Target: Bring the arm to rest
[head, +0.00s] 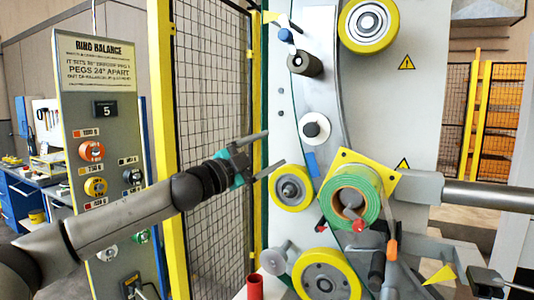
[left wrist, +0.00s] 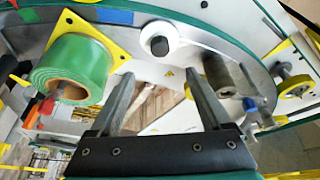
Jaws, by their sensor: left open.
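My left gripper (head: 272,153) is open and empty. Its arm comes in from the left, and its fingers point right, toward the coil wrapping machine (head: 415,105), apart from it. In the left wrist view my left gripper (left wrist: 160,92) has its two fingers spread, with nothing between them but background. A green wrap roll (head: 352,197) sits on a yellow plate on the machine, right of and below the gripper. The green roll also shows at the left of the left wrist view (left wrist: 78,62). My right gripper is not in view.
A yellow-framed mesh fence (head: 212,130) stands behind my left arm. A ring balance board (head: 100,130) with coloured pegs stands at the left. Yellow-rimmed rollers (head: 291,190) and a dark cylinder (head: 305,64) stick out from the machine. A red cylinder (head: 255,287) stands at the bottom.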

